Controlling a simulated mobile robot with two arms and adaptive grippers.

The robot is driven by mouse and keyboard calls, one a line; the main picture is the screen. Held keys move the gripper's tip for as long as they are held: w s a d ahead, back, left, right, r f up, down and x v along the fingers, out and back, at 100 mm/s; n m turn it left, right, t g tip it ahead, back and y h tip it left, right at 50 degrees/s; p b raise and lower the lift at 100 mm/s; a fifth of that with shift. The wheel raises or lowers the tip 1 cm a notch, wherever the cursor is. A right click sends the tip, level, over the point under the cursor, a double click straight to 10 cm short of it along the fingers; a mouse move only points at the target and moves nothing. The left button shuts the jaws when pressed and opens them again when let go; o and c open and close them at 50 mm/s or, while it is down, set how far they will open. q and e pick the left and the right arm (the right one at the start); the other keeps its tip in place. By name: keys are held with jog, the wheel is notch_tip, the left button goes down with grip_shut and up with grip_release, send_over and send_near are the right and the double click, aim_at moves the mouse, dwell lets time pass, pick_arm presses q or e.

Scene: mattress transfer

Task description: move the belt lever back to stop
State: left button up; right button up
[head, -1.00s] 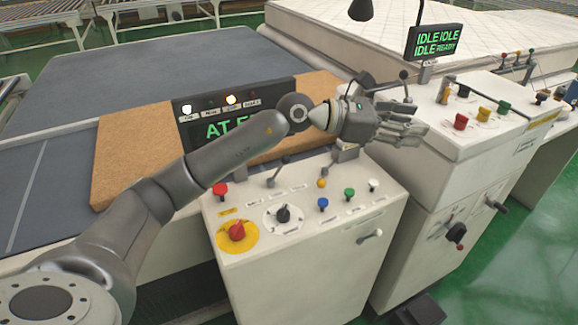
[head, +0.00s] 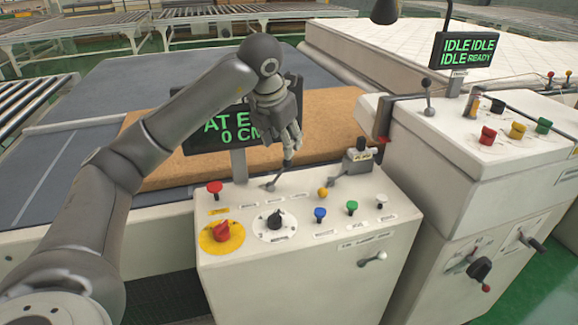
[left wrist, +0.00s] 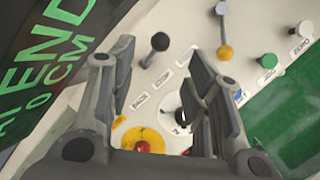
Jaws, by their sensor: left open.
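The belt lever (head: 272,184) stands at the back of the white control console (head: 310,262), a thin tilted stem with a dark knob. In the left wrist view its black knob (left wrist: 160,41) shows in the gap between the fingers, beyond small labels that seem to read BACK and STOP. Which label the lever lines up with I cannot tell. My left gripper (head: 289,147) points down just above the lever, its fingertips close to the knob. In the left wrist view the gripper (left wrist: 158,58) is open and empty. Contact with the knob is not clear. My right gripper is out of view.
A display (head: 208,137) reading AT END 0 CM stands behind the console. Red (head: 214,188), yellow (head: 323,192), blue (head: 320,214) and green buttons, an emergency stop (head: 222,232) and a black dial (head: 274,220) crowd the panel. A second console (head: 440,150) is at right.

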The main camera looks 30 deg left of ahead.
aim_at(287, 162)
pick_arm(q)
jog(key=p+x, duration=0.1)
jog(key=x, duration=0.9)
grip_shut()
